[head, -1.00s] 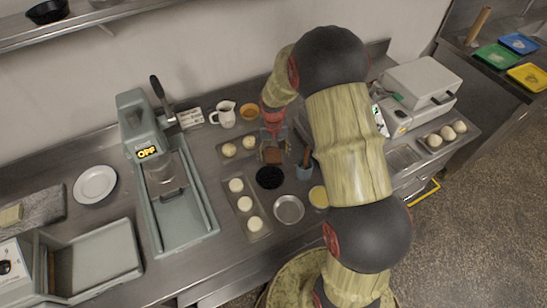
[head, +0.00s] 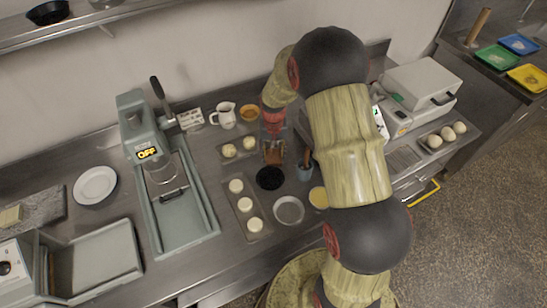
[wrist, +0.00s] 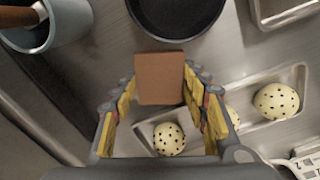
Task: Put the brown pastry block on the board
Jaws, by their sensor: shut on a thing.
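The brown pastry block (wrist: 160,80) is a flat-sided brown block between the fingers of my gripper (wrist: 162,92) in the wrist view. The fingers are shut on its sides. In the head view my gripper (head: 273,149) is low over the counter, behind the black bowl, with the block (head: 272,157) small between its fingers. I cannot tell whether the block still touches the counter. A grey slab (head: 50,203) with a pale block on it lies at the far left; it looks like the board, and my gripper is far from it.
The black bowl (head: 270,178), blue-grey cup (head: 304,172) and trays of dough balls (head: 247,215) stand close around my gripper. The grey press (head: 185,215) with its upright lever and a white plate (head: 95,185) stand between it and the slab. A white jug (head: 224,115) is behind.

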